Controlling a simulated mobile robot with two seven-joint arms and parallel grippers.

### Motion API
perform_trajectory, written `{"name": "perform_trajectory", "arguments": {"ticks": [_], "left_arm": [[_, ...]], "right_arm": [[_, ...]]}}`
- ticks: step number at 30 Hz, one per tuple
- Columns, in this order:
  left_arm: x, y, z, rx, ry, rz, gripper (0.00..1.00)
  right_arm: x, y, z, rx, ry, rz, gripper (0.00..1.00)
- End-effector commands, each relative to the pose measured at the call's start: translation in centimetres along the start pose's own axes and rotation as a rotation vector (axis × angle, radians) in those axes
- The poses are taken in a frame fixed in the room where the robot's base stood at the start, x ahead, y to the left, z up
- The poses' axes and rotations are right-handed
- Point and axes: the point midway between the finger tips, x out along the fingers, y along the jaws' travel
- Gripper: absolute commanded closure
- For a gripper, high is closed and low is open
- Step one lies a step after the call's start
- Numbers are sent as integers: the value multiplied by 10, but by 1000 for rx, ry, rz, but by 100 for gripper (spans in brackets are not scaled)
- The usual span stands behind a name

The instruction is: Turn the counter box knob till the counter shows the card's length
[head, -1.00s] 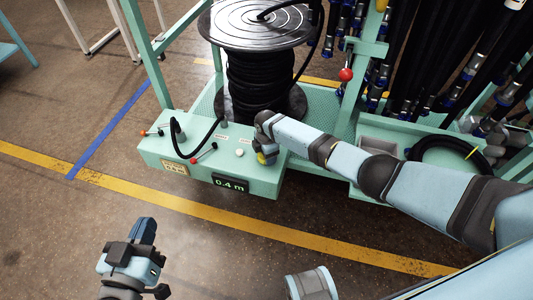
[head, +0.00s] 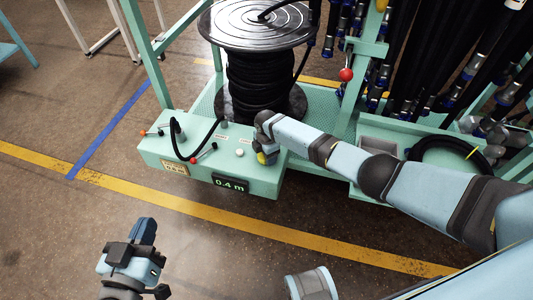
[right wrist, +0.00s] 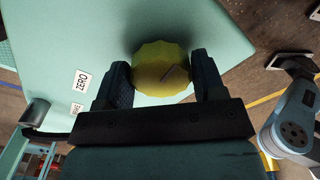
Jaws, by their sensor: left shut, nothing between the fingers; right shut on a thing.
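The mint-green counter box (head: 205,160) stands at the front of the cart. Its display (head: 230,184) reads 0.4 m in the head view. A small card (head: 175,167) is on the box's front at left; its print is too small to read surely. The yellow knob (right wrist: 160,68) sits between the fingers of my right gripper (right wrist: 160,82), which is shut on it; in the head view the knob (head: 263,158) is partly hidden under the gripper. My left gripper (head: 145,230) is shut and empty above the floor at lower left, apart from the box.
A reel of black hose (head: 258,85) stands behind the box. Red-tipped levers and a white button (head: 239,152) are on the box top. A red-balled lever (head: 346,75) and hanging hoses are at right. The floor in front is clear.

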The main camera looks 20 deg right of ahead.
Motion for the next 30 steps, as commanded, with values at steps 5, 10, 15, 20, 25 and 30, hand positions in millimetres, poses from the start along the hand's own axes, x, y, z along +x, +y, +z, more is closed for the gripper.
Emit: {"name": "perform_trajectory", "arguments": {"ticks": [5,10,15,20,25,30], "left_arm": [[0,0,0,0,1,1,100],[0,0,-1,0,3,1,100],[1,0,-2,1,6,2,100],[2,0,-3,2,9,2,100],[2,0,-3,2,11,3,100],[2,0,-3,1,11,3,100]], "right_arm": [[-1,1,-2,-14,2,1,60],[-1,1,-2,-26,2,1,60],[-1,1,-2,-38,2,1,60],[-1,1,-2,-49,2,1,60],[-1,1,-2,-59,2,1,32],[0,0,-1,-57,1,1,12]]}}
